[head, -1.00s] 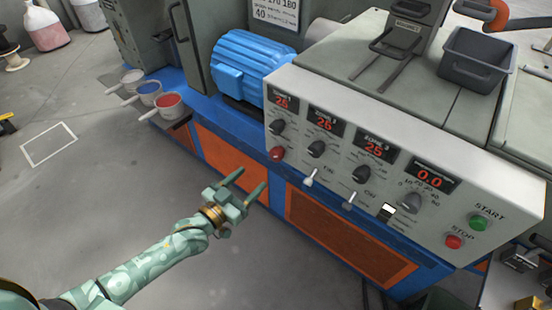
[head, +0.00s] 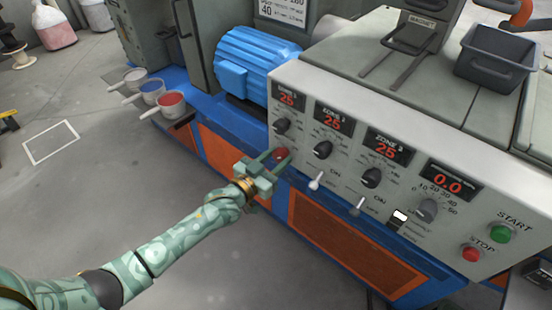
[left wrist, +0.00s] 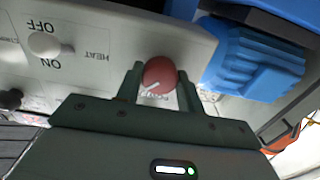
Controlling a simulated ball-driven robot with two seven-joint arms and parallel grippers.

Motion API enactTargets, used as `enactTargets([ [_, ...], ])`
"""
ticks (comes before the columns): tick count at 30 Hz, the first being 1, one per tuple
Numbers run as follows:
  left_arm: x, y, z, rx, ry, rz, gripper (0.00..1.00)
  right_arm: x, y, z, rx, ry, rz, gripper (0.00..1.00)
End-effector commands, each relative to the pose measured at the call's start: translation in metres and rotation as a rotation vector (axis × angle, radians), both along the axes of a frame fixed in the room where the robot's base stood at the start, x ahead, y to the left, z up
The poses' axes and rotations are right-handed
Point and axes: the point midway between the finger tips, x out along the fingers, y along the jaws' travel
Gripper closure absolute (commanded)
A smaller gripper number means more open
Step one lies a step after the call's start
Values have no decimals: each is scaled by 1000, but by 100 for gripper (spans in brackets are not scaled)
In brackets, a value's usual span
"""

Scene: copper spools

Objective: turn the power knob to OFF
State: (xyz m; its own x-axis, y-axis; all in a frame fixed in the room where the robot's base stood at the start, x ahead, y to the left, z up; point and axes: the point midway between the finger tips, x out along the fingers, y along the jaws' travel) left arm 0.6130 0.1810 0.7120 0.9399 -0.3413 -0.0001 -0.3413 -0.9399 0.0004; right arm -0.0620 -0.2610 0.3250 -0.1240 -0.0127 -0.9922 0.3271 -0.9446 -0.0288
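The red power knob (head: 281,153) sits low at the left end of the white control panel (head: 330,175). In the left wrist view the knob (left wrist: 160,73) is round, with a white mark pointing to the lower left of the picture. Its label is mostly hidden by my gripper. My left gripper (head: 277,157) is at the panel, and in the left wrist view its two fingers (left wrist: 159,82) stand on either side of the knob. Narrow gaps seem to show between fingers and knob, so it looks open around it. My right gripper is not in view.
Black zone knobs (head: 323,149) and white toggle switches (head: 316,181) line the panel to the right. A white toggle (left wrist: 44,44) with HEAT lettering is close by. A blue motor (head: 245,60) stands behind left. Small pots (head: 171,102) sit on the blue ledge.

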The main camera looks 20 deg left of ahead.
Motion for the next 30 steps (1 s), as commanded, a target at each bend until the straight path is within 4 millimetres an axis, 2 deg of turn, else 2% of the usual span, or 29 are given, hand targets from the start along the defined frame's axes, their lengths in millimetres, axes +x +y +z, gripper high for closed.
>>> enactTargets([
  [14, 0, 0, 1, -62, 23, 0, 85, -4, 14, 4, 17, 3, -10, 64],
  [30, 0, 1, 1, -483, 176, 0, 85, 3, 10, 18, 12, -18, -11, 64],
])
